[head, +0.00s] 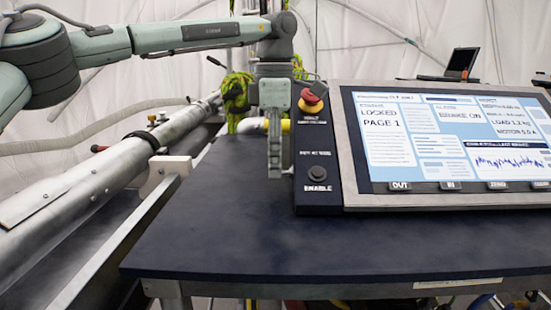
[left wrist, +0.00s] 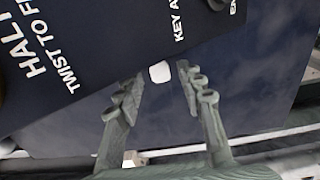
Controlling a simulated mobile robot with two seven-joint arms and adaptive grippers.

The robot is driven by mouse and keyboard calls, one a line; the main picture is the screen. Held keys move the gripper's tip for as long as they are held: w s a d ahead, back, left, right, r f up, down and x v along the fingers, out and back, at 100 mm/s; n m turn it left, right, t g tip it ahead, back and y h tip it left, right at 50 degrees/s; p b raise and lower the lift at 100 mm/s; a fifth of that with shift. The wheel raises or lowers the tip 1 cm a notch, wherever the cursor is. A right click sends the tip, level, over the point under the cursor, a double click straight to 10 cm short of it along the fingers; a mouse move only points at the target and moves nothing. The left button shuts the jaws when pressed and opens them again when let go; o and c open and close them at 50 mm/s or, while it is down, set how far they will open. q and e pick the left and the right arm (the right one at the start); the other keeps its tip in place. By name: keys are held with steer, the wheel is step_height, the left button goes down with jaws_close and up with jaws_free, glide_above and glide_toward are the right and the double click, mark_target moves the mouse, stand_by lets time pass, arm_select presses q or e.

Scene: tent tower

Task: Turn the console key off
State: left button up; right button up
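The console (head: 445,145) stands on a dark table, with a narrow black control strip (head: 320,193) along its left side. My left gripper (head: 277,172) points down just left of this strip. In the left wrist view its two fingers (left wrist: 160,80) are apart. A small pale piece (left wrist: 160,72) shows between the fingertips, with a gap on each side. It lies near the lettering that begins "KEY" on the strip (left wrist: 150,22). I cannot tell whether this piece is the key. No key shows clearly in the head view. My right gripper is in neither view.
A red mushroom button (head: 311,98) sits at the top of the strip and a dark ENABLE button (head: 317,173) near its bottom. The dark table (head: 250,240) is bare in front. A metal pipe (head: 100,175) runs along the left. A small black screen (head: 462,62) stands behind.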

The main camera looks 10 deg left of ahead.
arm_select(q)
jaws_close()
steer(key=shift+w, duration=0.1)
steer(key=shift+w+g+h, duration=0.15)
steer(key=shift+g, duration=0.55)
steer(key=shift+w+g+h, duration=0.15)
steer(key=shift+g, duration=0.55)
steer(key=shift+a, duration=0.1)
steer(key=shift+o, duration=1)
jaws_free()
